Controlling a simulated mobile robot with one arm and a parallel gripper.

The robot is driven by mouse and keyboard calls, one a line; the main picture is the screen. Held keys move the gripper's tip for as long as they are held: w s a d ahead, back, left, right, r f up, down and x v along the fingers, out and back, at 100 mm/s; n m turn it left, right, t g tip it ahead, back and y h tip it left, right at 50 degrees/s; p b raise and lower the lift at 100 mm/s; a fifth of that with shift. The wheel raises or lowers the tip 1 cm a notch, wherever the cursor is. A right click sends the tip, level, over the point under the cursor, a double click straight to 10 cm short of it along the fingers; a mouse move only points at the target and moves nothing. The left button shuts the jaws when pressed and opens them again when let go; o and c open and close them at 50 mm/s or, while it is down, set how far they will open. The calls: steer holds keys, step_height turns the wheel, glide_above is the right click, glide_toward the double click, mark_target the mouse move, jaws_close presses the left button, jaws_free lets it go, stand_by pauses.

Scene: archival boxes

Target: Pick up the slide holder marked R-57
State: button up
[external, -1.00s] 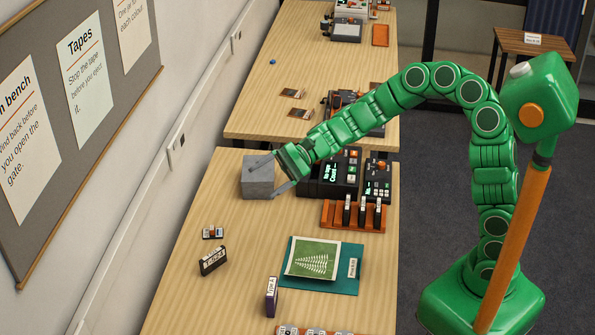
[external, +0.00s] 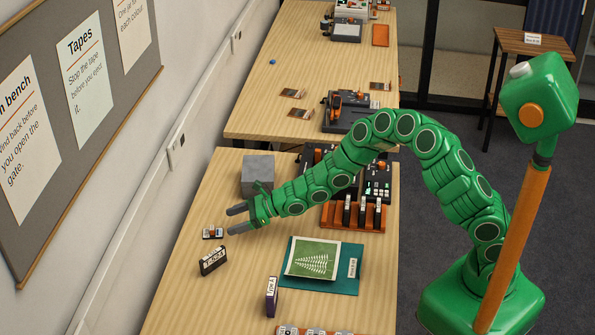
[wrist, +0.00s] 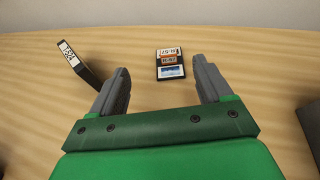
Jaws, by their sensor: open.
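A small dark slide holder (external: 213,233) lies flat on the near wooden bench, towards the wall. It also shows in the wrist view (wrist: 170,64), with orange, white and blue parts and a label that appears upside down and seems to read R-57. My gripper (external: 232,219) is open and empty, its two fingers pointing towards the wall, just to the right of the holder in the external view. In the wrist view the holder lies beyond and between the fingertips, nearer the right one. The fingers do not appear to touch it.
A black cassette (external: 213,260) marked T-524 stands close by, left of the fingers in the wrist view (wrist: 80,66). A grey block (external: 257,175) stands farther back. A green folder (external: 300,284) and a purple box (external: 271,297) are nearer the front.

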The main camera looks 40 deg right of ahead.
mark_target(218, 232)
steer(key=shift+w+d+f+h, duration=0.15)
steer(key=shift+f+h, duration=0.15)
steer(key=shift+f, duration=0.5)
steer(key=shift+w, duration=0.15)
steer(key=shift+x, duration=3.25)
steer(key=shift+w+a+r, duration=0.1)
steer(key=shift+w+a, duration=0.3)
steer(key=shift+a, duration=0.05)
steer(key=shift+c, duration=0.4)
steer(key=c, duration=1)
steer(key=shift+r, duration=0.1)
steer(key=shift+c, duration=0.2)
